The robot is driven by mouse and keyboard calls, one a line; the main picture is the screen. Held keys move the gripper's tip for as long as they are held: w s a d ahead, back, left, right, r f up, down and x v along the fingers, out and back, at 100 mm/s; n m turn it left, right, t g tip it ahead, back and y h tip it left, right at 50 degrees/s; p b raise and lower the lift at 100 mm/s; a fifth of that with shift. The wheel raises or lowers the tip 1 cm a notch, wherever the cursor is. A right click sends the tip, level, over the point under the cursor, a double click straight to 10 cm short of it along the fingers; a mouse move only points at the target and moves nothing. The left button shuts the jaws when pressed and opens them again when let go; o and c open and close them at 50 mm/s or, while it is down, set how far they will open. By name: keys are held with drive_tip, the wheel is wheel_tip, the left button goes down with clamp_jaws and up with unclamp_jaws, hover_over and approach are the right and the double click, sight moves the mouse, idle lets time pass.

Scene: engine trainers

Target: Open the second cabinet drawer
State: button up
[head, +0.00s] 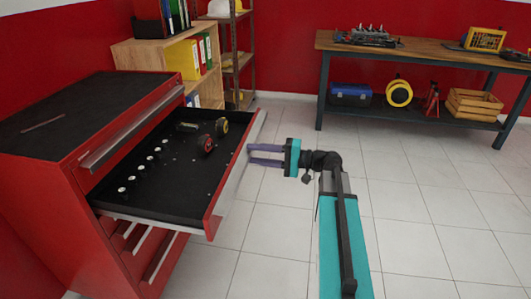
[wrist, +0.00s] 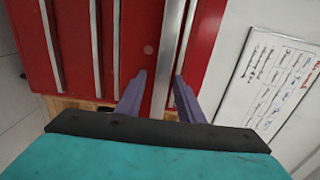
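The red tool cabinet (head: 60,190) stands at the left in the head view with a black top. Its second drawer (head: 212,226) is pulled far out, below a closed top drawer with a silver handle (head: 130,140). The open drawer has a black bed and a light front face. My gripper (head: 250,154) is at this front face, its two purple fingers apart. In the wrist view my gripper (wrist: 158,85) points at red drawer fronts, and a silver handle bar (wrist: 170,60) runs between the fingers, closer to the right one. Contact with the bar cannot be told.
Small white-topped items (head: 140,178) and red and yellow wheel-like items (head: 207,143) lie in the drawer. A wooden shelf (head: 150,55) stands behind the cabinet. A workbench (head: 430,52) stands at the back right. The tiled floor (head: 440,215) is clear at the right.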

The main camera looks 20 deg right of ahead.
drive_tip(key=shift+d, duration=0.15)
drive_tip(key=v, duration=1.3)
drive_tip(key=shift+s+d, duration=0.2)
drive_tip(key=shift+s, duration=0.05)
drive_tip(key=a+f+g+h+p, duration=0.2)
drive_tip(key=a+f+g+p, duration=0.2)
drive_tip(key=a+f, duration=0.95)
drive_tip(key=s+a+f+g+h+p, duration=0.1)
drive_tip(key=s+a+f+g+h, duration=0.15)
drive_tip(key=s+a+f, duration=0.45)
drive_tip(key=s+a+f+g+h+p, duration=0.1)
drive_tip(key=s+a+f+g+p, duration=0.2)
drive_tip(key=f, duration=0.8)
drive_tip(key=s+f+n+g+h+p, duration=0.2)
drive_tip(key=s+f, duration=0.4)
drive_tip(key=s, duration=0.4)
drive_tip(key=s+a+f+n+g+h+p, duration=0.1)
drive_tip(key=s+f+n+g+h, duration=0.3)
drive_tip(key=s+h, duration=0.3)
drive_tip(key=s+f+n, duration=0.1)
drive_tip(key=s, duration=0.3)
drive_tip(key=shift+s+f+p, duration=0.2)
drive_tip(key=shift+f+p, duration=0.15)
drive_tip(key=shift+f, duration=0.05)
